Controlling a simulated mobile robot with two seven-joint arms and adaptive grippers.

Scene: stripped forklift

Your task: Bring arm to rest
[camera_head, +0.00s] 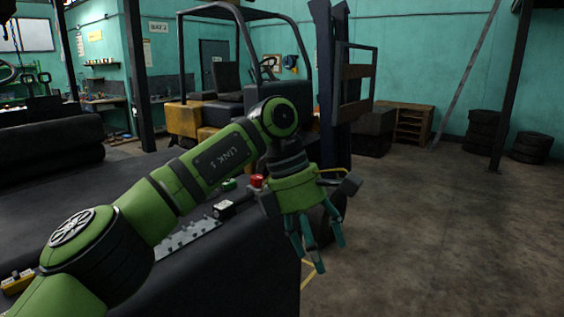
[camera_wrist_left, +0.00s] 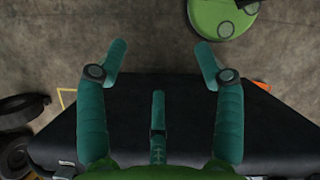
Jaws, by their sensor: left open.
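My left arm comes in from the left of the head view and reaches out over a dark table (camera_head: 230,270). My left gripper (camera_head: 318,245) hangs fingers down at the table's right edge. Its fingers are spread and nothing is between them. In the left wrist view the gripper (camera_wrist_left: 160,65) is open and empty. The dark table edge (camera_wrist_left: 265,125) lies below its fingers, with concrete floor beyond. My right gripper is in neither view.
A forklift (camera_head: 215,110) stands behind the table. Tyres (camera_head: 484,132) stand by the back wall. The floor (camera_head: 430,240) on the right is clear.

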